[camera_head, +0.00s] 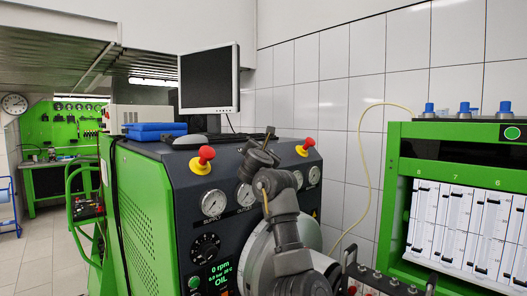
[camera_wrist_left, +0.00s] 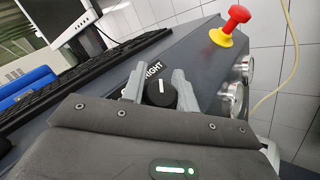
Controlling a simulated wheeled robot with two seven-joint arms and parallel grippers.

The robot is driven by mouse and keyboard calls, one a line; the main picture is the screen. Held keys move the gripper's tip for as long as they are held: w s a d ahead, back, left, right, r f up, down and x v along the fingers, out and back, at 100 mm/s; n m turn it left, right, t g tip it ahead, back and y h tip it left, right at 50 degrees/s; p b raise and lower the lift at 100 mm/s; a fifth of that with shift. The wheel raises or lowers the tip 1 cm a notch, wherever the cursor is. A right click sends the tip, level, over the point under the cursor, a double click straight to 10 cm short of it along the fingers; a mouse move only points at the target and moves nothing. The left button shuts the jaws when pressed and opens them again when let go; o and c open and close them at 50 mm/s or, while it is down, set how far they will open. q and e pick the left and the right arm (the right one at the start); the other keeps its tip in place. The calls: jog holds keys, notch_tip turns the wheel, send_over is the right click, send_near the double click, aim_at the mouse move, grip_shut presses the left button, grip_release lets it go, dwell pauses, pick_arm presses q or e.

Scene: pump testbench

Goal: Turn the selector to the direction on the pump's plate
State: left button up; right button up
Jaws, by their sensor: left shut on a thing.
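The selector (camera_wrist_left: 161,93) is a black round knob with a white pointer line, on the dark bench top in the left wrist view. The line points toward the top of that picture, near a white label (camera_wrist_left: 151,72) ending in "RIGHT"; the rest of the label is hidden. My left gripper (camera_wrist_left: 157,86) is shut on the selector, one grey finger on each side. In the head view my left gripper (camera_head: 269,133) is at the top of the green bench, and the selector is hidden there. I cannot make out the pump's plate. My right gripper is not in view.
Red-and-yellow emergency buttons (camera_head: 202,160) stand on the bench's sloped panel, above gauges (camera_head: 214,203) and a green display (camera_head: 220,272). A monitor (camera_head: 209,79) and keyboard (camera_wrist_left: 75,80) are beside the work area. A green measuring cabinet (camera_head: 460,131) stands at right.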

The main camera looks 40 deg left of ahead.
pick_arm(q)
jog(key=o, duration=1)
jog(key=shift+d, duration=0.1)
jog(key=shift+c, duration=0.2)
jog(key=shift+s+d+f+b, duration=0.15)
jog(key=shift+s+d+b, duration=0.15)
jog(key=shift+s, duration=0.15)
jog(key=r+b+v, duration=0.1)
jog(key=v, duration=0.8)
jog(key=shift+s+d+f, duration=0.25)
jog(key=shift+s+f, duration=0.05)
jog(key=shift+f, duration=0.1)
